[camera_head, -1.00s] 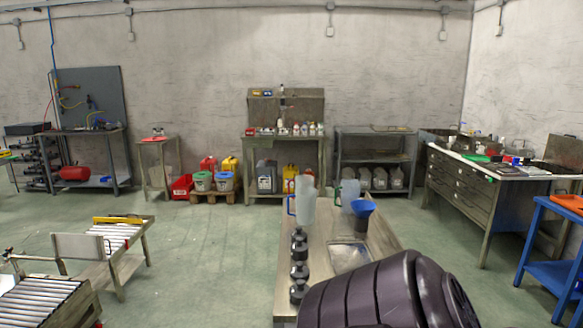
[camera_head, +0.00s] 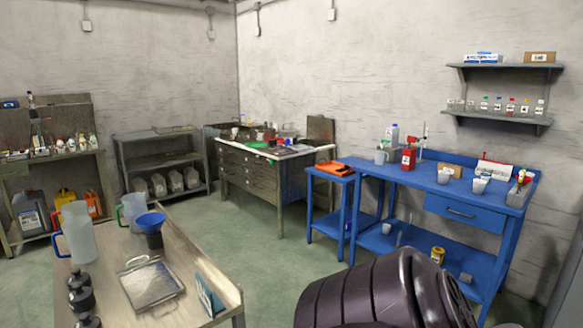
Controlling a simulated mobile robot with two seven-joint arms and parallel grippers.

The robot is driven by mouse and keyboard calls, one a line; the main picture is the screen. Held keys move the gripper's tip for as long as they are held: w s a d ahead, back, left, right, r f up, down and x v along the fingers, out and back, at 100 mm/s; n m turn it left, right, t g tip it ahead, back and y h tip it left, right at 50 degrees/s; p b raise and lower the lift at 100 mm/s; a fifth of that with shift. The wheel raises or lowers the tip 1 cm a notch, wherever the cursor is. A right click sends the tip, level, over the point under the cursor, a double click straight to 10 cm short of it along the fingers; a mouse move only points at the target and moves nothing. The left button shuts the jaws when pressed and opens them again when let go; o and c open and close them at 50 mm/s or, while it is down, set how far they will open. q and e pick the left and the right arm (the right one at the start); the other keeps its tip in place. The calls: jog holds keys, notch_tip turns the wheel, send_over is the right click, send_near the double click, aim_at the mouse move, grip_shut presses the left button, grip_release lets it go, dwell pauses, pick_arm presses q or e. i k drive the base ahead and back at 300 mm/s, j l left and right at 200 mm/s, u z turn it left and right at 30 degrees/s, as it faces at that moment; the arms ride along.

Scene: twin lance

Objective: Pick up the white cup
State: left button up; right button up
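Several small white cups show at the blue workbench (camera_head: 425,185) on the right. One white cup (camera_head: 444,175) stands on its top near the middle. White cups (camera_head: 480,184) stand close together farther right on the top. A small white cup (camera_head: 387,228) is on the lower shelf. A larger pale mug (camera_head: 381,156) stands at the left of the top. I cannot tell which one the task means. Neither gripper is in view. A dark ribbed part of my own body fills the bottom right and hides part of the bench's lower shelf.
A wooden table (camera_head: 205,262) with clear jugs (camera_head: 78,233), a blue funnel (camera_head: 149,221) and a metal tray (camera_head: 150,284) stands at the near left. A grey drawer bench (camera_head: 250,178) stands behind. Green floor (camera_head: 255,225) is free between the wooden table and blue workbench.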

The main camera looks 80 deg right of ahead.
aim_at(479, 185)
jog(key=z, duration=3.55)
